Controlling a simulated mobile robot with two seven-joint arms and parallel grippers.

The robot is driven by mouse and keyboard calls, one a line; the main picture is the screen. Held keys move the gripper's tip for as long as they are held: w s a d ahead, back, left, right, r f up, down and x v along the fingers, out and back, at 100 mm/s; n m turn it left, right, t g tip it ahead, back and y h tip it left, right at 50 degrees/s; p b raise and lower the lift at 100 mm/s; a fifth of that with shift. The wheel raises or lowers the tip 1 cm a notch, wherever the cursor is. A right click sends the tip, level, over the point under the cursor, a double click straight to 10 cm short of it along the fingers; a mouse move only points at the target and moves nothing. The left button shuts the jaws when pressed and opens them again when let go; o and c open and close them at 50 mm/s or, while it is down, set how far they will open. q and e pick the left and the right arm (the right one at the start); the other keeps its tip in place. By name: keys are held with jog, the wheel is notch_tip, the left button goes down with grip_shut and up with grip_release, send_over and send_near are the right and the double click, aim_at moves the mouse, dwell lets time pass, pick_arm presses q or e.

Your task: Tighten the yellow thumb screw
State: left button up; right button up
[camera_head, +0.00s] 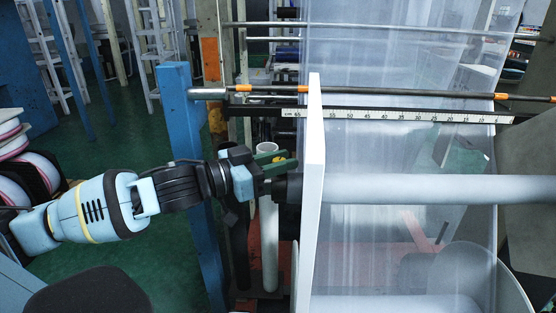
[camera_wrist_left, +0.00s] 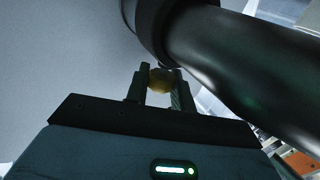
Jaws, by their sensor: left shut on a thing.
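The yellow thumb screw (camera_wrist_left: 160,79) shows between the two fingers of my left gripper (camera_wrist_left: 160,88) in the left wrist view. It sits beside a dark collar (camera_wrist_left: 155,28) on a black shaft (camera_wrist_left: 240,65). The gripper is shut on the screw. The fingers partly hide the screw. My right gripper is not in view.
A white upright panel (camera_head: 313,150) stands just right of the gripper. Beyond it are a white roller (camera_head: 430,189) and clear film (camera_head: 380,60). A blue post (camera_head: 178,110) stands behind my left arm. A ruler bar (camera_head: 400,115) crosses above. Green floor (camera_head: 110,160) is open at left.

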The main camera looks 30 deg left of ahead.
aim_at(274, 161)
pick_arm(q)
jog(key=o, duration=1)
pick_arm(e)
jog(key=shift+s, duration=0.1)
pick_arm(q)
jog(key=shift+s, duration=0.1)
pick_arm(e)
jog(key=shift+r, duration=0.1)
pick_arm(q)
jog(key=shift+s+a, duration=0.25)
jog(key=shift+s, duration=0.05)
jog(key=shift+p+v, duration=0.3)
jog(key=shift+v, duration=0.6)
jog(key=p+v, duration=0.2)
jog(key=v, duration=0.2)
jog(key=shift+r+p, duration=0.15)
jog(key=shift+p, duration=0.15)
jog(key=shift+s+a, duration=0.2)
jog(key=shift+s, duration=0.25)
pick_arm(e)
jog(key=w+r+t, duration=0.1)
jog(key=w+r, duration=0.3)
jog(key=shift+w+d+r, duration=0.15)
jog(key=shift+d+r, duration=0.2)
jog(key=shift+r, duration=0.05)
